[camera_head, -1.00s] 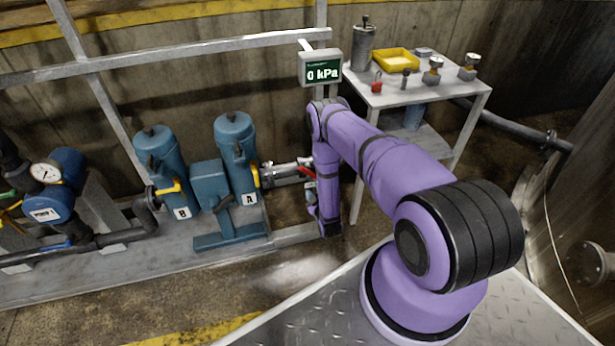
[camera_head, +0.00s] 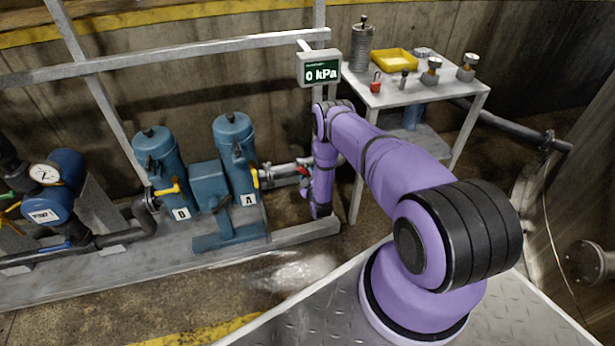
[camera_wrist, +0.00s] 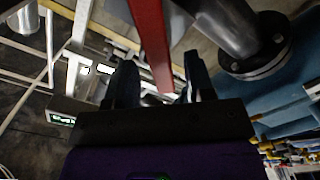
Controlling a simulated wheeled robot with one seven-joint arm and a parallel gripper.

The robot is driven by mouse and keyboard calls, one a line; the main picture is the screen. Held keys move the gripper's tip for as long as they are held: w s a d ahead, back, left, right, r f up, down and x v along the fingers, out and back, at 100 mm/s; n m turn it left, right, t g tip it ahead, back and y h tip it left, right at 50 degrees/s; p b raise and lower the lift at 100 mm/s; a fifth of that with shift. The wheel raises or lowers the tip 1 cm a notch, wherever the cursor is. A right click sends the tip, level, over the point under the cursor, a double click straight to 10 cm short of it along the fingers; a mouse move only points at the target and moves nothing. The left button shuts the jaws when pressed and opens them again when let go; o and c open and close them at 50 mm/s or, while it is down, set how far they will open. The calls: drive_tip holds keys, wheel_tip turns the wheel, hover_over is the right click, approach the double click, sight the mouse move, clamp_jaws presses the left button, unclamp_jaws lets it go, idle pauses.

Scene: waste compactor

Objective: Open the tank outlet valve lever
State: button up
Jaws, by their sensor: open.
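A red lever (camera_wrist: 150,45) runs down the middle of the wrist view, between the two dark fingers of my open gripper (camera_wrist: 158,80). The fingers stand apart on either side of it, and I cannot tell whether either one touches it. In the head view a small red handle (camera_head: 303,171) shows on the metal pipe to the right of blue canister A (camera_head: 236,155), beside my forearm. My arm hides part of that pipe, and my fingers cannot be made out in the head view.
Blue canister B (camera_head: 163,165) and yellow handles stand left of A. A display (camera_head: 320,68) reads 0 kPa above my arm. A metal table (camera_head: 415,92) with a yellow tray (camera_head: 395,60) stands at right. In the wrist view a flanged pipe (camera_wrist: 255,45) is close to the right finger.

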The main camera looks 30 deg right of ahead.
clamp_jaws()
drive_tip(key=shift+a+f, duration=0.1)
idle(0.3)
drive_tip(key=shift+w+a+f+n, duration=0.15)
drive_tip(key=shift+a+f+n, duration=0.2)
drive_tip(key=shift+f+n, duration=0.9)
drive_tip(key=shift+w+a+f+n, duration=0.1)
drive_tip(key=shift+a+f+n, duration=0.4)
drive_tip(key=shift+n, duration=1.4)
drive_tip(key=shift+w+a+f+n, duration=0.2)
drive_tip(key=shift+f+n, duration=0.8)
drive_tip(key=shift+n, duration=0.55)
drive_tip(key=shift+s, duration=0.1)
